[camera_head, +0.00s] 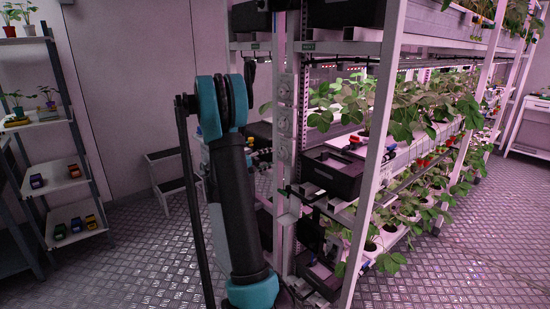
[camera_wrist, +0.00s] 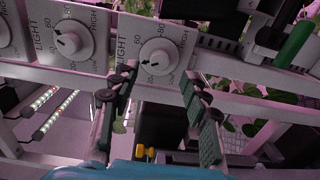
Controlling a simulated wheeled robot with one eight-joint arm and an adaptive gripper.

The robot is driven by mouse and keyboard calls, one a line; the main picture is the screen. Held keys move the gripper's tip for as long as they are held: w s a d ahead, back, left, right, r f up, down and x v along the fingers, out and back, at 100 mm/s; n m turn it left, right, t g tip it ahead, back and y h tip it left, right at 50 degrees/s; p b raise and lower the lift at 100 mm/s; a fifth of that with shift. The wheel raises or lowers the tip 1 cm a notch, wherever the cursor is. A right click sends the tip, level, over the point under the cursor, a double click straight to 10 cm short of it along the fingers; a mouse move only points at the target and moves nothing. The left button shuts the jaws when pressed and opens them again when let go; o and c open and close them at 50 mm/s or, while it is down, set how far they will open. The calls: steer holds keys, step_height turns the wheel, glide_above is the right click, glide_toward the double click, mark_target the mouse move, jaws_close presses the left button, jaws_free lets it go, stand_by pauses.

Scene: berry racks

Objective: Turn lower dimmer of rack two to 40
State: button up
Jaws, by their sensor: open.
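Several round white dimmer dials sit in a row on a grey panel labelled LIGHT. In the wrist view, the dial at the right end of the row (camera_wrist: 159,57) shows between the tips of my gripper (camera_wrist: 159,73). My gripper is open and empty, with one finger on each side of this dial; I cannot tell whether they touch it. The dial has a dark pointer mark, but its exact setting is too small to read. In the head view the dials stand in a column on a rack post, the lowest one (camera_head: 282,153) beside my arm.
Other dials, a middle one (camera_wrist: 72,40) among them, sit to the left in the wrist view. A black box (camera_head: 332,172) and strawberry plants (camera_head: 445,110) fill the rack right of the post. A shelf unit (camera_head: 62,185) stands at left.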

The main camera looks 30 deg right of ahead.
steer(key=a, duration=0.7)
steer(key=shift+s+a, duration=0.15)
steer(key=shift+s, duration=0.15)
steer(key=shift+r, duration=0.1)
steer(key=s+a+f+t+y, duration=0.1)
steer(key=s+a+f+y, duration=0.4)
steer(key=s+a, duration=0.4)
steer(key=s+a+f+y, duration=0.5)
steer(key=s+a, duration=0.3)
steer(key=a, duration=0.3)
steer(key=s+a+f+m+t+y, duration=0.1)
steer(key=s+a+f+y, duration=0.4)
steer(key=s+a+y, duration=0.2)
steer(key=s+a, duration=0.2)
steer(key=a, duration=0.1)
steer(key=shift+s+t, duration=0.3)
steer(key=shift+s, duration=0.05)
steer(key=shift+s+a+f+y, duration=0.15)
steer(key=shift+s+a+y, duration=0.05)
steer(key=shift+a+y, duration=0.25)
steer(key=shift+c, duration=0.2)
